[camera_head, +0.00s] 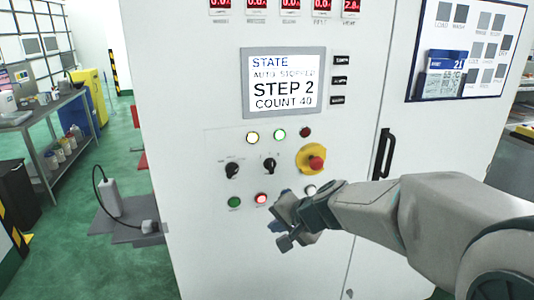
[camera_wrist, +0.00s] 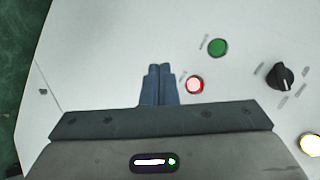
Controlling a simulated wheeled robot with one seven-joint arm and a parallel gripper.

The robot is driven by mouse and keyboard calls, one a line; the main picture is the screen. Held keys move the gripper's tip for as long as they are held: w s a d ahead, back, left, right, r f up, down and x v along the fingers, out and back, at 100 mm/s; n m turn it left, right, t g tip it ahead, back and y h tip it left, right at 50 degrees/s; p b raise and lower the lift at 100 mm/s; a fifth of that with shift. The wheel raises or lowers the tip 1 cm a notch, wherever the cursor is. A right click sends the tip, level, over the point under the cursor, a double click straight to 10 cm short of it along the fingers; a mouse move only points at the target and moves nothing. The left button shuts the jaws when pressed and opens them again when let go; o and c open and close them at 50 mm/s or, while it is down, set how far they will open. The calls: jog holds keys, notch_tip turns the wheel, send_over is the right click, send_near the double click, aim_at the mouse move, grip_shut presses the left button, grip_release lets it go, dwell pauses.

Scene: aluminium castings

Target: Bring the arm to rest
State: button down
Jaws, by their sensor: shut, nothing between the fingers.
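My arm (camera_head: 380,208) reaches in from the right in the head view, across the front of a white control cabinet. My gripper (camera_head: 284,222) is in front of the panel's lower part, just right of a lit red button (camera_head: 261,198). In the wrist view the two blue fingers (camera_wrist: 159,84) are together with nothing between them. The lit red button (camera_wrist: 195,85) lies close to the right of the fingertips there, and a green button (camera_wrist: 217,47) lies beyond. Whether the fingers touch the panel cannot be told.
The cabinet (camera_head: 190,110) has a screen (camera_head: 284,81) reading "AUTO STOPPED, STEP 2, COUNT 40". A red emergency stop (camera_head: 316,162), black knobs (camera_head: 269,165) and a door handle (camera_head: 383,153) stick out. A bench (camera_head: 45,118) stands at left. Green floor (camera_head: 75,225) is partly open there.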

jog(key=s+d+f+n+g+h, duration=0.1)
jog(key=s+d+n+h, duration=0.2)
jog(key=s+d, duration=0.3)
jog(key=s+d+f+n+g+h, duration=0.1)
jog(key=s+d, duration=0.6)
jog(key=s, duration=0.7)
jog(key=shift+s+d+f+n+g+h, duration=0.2)
jog(key=shift+s+f+n+g+h, duration=0.15)
jog(key=shift+n+g+h, duration=0.6)
jog(key=shift+w, duration=0.1)
